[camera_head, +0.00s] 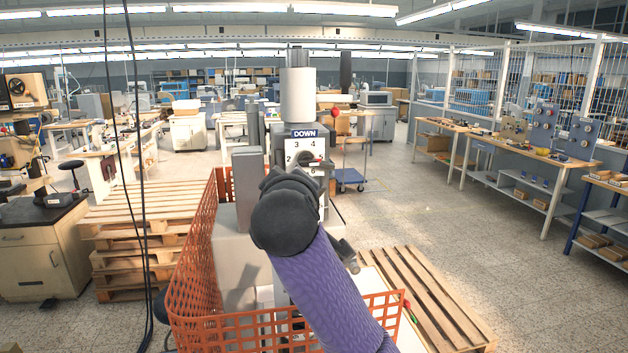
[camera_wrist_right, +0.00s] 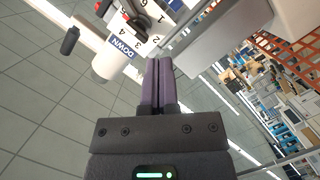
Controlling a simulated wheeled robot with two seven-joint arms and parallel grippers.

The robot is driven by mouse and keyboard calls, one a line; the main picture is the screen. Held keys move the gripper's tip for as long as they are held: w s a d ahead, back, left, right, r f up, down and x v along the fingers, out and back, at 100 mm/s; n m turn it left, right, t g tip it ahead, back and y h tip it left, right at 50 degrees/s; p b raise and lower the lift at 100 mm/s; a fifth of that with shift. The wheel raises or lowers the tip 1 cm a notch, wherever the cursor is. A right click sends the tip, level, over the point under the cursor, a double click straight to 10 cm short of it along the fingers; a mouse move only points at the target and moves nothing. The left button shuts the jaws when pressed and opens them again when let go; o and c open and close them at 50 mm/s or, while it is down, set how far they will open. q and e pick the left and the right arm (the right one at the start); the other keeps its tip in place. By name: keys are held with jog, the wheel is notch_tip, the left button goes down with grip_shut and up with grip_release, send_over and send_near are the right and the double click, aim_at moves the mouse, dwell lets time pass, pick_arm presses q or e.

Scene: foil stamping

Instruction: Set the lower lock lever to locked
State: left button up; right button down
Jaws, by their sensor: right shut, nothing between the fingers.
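A stamping machine with a white cylinder (camera_head: 297,95) stands in the middle of the head view. Its front has a "DOWN" label (camera_head: 305,134) and a numbered plate (camera_head: 306,147) with a black and red lever (camera_head: 312,161). The lever also shows upside down in the right wrist view (camera_wrist_right: 133,20). I cannot tell which part is the lower lock lever. My right gripper (camera_wrist_right: 157,64) is shut and empty, its purple fingers apart from the numbered plate. In the head view my right arm hides it and the machine's lower front. My left gripper is not in view.
An orange mesh fence (camera_head: 196,262) surrounds the machine on the left and front. Wooden pallets (camera_head: 130,225) lie left, another pallet (camera_head: 432,300) right. A dark handle (camera_head: 346,255) sticks out at the machine's lower right. Open floor lies farther right.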

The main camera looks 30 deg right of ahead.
aim_at(318, 195)
jog(key=w+d+f+p, duration=0.1)
jog(key=w+d, duration=0.1)
jog(key=w+d+f+p, duration=0.1)
jog(key=w+d+p, duration=0.1)
jog(key=w+d+f+p, duration=0.1)
jog(key=w+d, duration=0.1)
jog(key=w, duration=0.1)
jog(key=shift+f, duration=0.1)
jog(key=shift+s+d+f+p, duration=0.1)
jog(key=shift+d+f+p, duration=0.15)
jog(key=shift+d+p, duration=0.05)
jog(key=shift+f, duration=0.15)
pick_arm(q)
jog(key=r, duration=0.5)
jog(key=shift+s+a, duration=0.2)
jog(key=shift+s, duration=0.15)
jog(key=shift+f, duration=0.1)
